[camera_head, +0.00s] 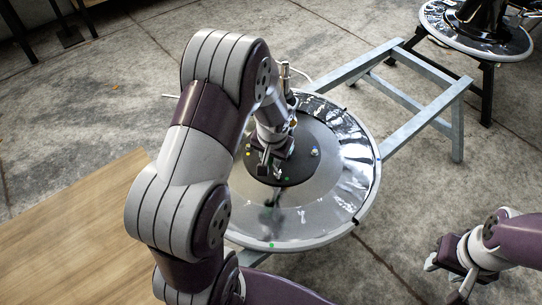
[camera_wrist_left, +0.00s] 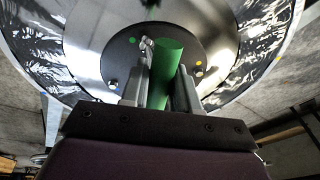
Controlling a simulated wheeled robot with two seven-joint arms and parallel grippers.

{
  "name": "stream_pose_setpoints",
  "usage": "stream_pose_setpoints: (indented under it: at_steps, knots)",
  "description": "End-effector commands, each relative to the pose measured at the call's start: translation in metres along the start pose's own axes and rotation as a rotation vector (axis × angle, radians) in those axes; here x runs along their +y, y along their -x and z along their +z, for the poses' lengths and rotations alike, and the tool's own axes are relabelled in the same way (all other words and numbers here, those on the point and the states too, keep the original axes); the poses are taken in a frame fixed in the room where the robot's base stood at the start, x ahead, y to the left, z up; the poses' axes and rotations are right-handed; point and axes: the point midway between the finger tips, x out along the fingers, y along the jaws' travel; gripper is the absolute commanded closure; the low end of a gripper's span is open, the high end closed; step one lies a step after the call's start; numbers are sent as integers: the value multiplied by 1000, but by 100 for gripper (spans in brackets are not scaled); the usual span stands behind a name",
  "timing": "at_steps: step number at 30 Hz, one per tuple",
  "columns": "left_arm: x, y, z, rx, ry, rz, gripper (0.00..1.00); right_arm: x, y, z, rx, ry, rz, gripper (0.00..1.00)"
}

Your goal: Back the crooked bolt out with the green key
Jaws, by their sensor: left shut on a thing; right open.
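My left gripper (camera_head: 264,167) is over the dark hub plate (camera_head: 296,168) of a round metal base. In the left wrist view, its fingers (camera_wrist_left: 160,88) are shut on the green key (camera_wrist_left: 167,68), a thick green cylinder reaching toward the hub plate. A small silver piece (camera_wrist_left: 147,45) shows beside the key's far end; I cannot tell whether it is the crooked bolt or part of the key. I cannot tell whether the key touches a bolt. Another bolt head (camera_wrist_left: 113,83) shows at left. My right gripper (camera_head: 446,266) is open and empty, off the base's right side.
The base has a pale rim (camera_head: 372,201) and rests on a grey metal trestle (camera_head: 437,108). Green, yellow and other coloured dots mark the hub plate. A second round base (camera_head: 477,40) stands at the upper right. A wooden board (camera_head: 75,230) lies at left.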

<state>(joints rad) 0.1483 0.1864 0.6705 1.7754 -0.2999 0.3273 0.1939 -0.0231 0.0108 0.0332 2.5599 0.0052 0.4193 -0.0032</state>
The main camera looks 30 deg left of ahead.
Motion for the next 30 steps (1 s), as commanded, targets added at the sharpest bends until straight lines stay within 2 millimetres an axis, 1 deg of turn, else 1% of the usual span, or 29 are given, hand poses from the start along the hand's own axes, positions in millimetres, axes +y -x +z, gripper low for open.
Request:
stream_pose_setpoints:
  at_steps: [1,3,8,10,17,19,23,26,30]
  knots:
    - [1,-2,-1,-3,36,-2,100,0,-5,1,0,0,0,57]
    - [2,-2,-1,-18,114,-6,100,0,-8,1,0,0,0,57]
    - [4,0,-1,-58,329,-17,100,0,-9,1,0,0,0,57]
    - [5,0,0,-64,356,-19,100,0,-9,1,0,0,0,57]
    - [5,0,0,-67,371,-21,100,0,-10,1,0,0,0,57]
    - [7,-1,0,-74,441,-30,100,0,-14,2,0,0,0,57]
    - [12,1,-1,-101,651,-57,100,0,-16,2,0,0,0,57]
    - [11,3,-1,-102,655,-57,100,0,-14,2,0,0,0,57]
    - [10,14,-3,-102,654,-57,100,0,-3,0,0,0,0,57]
